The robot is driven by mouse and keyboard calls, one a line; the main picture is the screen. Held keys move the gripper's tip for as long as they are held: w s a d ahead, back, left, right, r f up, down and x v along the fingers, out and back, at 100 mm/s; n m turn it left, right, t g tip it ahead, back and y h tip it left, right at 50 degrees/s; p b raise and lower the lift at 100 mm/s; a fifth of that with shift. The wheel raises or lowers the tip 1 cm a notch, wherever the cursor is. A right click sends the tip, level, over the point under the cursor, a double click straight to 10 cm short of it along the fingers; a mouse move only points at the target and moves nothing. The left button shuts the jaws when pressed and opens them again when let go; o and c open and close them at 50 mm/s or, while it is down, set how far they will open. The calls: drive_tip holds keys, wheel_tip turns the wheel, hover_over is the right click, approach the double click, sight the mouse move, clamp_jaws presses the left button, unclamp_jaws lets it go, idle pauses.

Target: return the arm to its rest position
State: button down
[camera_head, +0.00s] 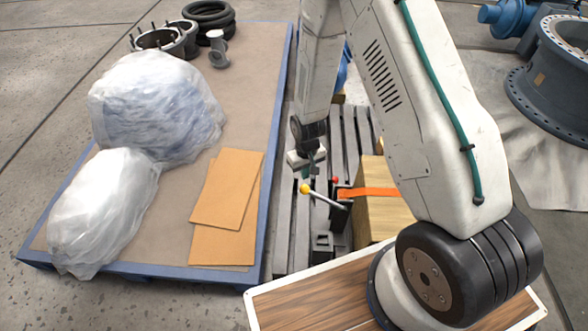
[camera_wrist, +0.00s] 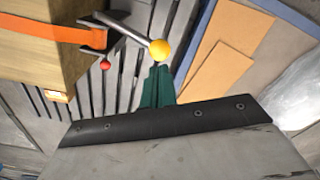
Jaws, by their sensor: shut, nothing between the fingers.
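My gripper (camera_head: 311,172) hangs at the end of my arm near the middle of the head view, above dark slats. Its green fingers (camera_wrist: 157,82) are together and empty in the wrist view. A lever with a yellow ball (camera_head: 305,188) is very close to the fingertips in the head view. In the wrist view the yellow ball (camera_wrist: 160,50) appears just beyond the fingertips; I cannot tell whether they touch. A shorter handle with a red ball (camera_head: 335,180) stands beside it, and the red ball also shows in the wrist view (camera_wrist: 105,64).
A wooden block (camera_head: 380,212) with an orange strap (camera_head: 372,192) sits right of the levers. A blue-edged pallet (camera_head: 269,165) at left carries plastic-wrapped bundles (camera_head: 155,105), cardboard sheets (camera_head: 226,190) and black rings (camera_head: 210,20). A large grey flanged valve body (camera_head: 555,85) stands at far right.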

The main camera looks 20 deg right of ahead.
drive_tip(key=s+d+r, duration=0.1)
drive_tip(key=s+r, duration=0.8)
drive_tip(key=r, duration=0.6)
drive_tip(key=s+d+r+m+t, duration=0.1)
drive_tip(key=s+r, duration=0.8)
drive_tip(key=r, duration=0.6)
drive_tip(key=s+d+r, duration=0.1)
drive_tip(key=s+r, duration=0.8)
drive_tip(key=r, duration=0.6)
drive_tip(key=shift+r, duration=0.2)
drive_tip(key=shift+s, duration=0.15)
